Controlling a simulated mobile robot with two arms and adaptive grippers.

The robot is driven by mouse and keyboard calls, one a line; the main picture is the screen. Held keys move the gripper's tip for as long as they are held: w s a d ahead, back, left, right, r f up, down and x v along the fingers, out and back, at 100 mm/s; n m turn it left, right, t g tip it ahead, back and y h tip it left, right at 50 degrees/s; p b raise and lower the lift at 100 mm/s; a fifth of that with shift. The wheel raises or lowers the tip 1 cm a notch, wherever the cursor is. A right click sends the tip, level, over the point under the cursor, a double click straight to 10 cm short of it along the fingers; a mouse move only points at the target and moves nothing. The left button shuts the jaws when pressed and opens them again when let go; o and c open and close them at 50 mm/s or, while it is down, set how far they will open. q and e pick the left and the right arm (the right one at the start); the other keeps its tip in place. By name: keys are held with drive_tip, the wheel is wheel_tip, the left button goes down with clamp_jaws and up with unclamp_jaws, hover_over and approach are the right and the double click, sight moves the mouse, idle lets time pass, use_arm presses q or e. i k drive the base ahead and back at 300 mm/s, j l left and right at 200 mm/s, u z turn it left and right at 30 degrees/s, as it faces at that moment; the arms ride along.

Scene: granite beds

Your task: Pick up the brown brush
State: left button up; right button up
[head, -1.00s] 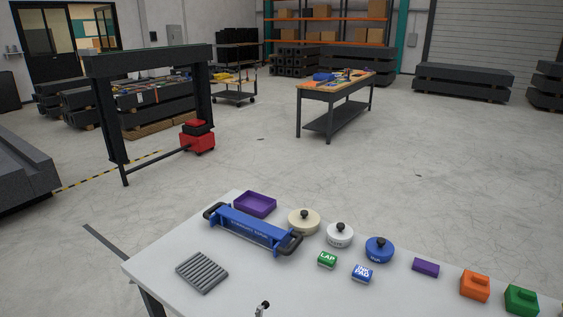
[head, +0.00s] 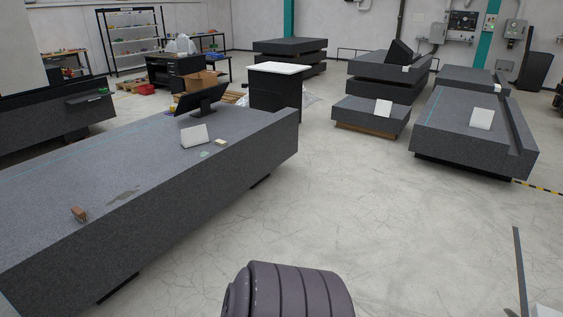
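A small brown block-like thing (head: 79,214), which looks like the brown brush, sits on the long speckled grey granite bed (head: 150,175) at the left of the head view. It lies near the bed's front edge, left of a dark wet-looking patch. It is too small to make out its bristles clearly. Neither of my grippers shows in the head view. A ribbed grey arm part of mine stands at the bottom middle, apart from the bed.
On the same bed are a monitor (head: 201,99), a white sign (head: 194,136) and a small pale block (head: 221,142). Other granite slabs (head: 370,117) stand at the right and back. The floor (head: 370,220) between the long bed and the right-hand slabs is clear.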

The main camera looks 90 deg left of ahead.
sight(80, 213)
drive_tip(key=u, duration=4.25)
drive_tip(key=i, duration=0.55)
drive_tip(key=u, duration=0.05)
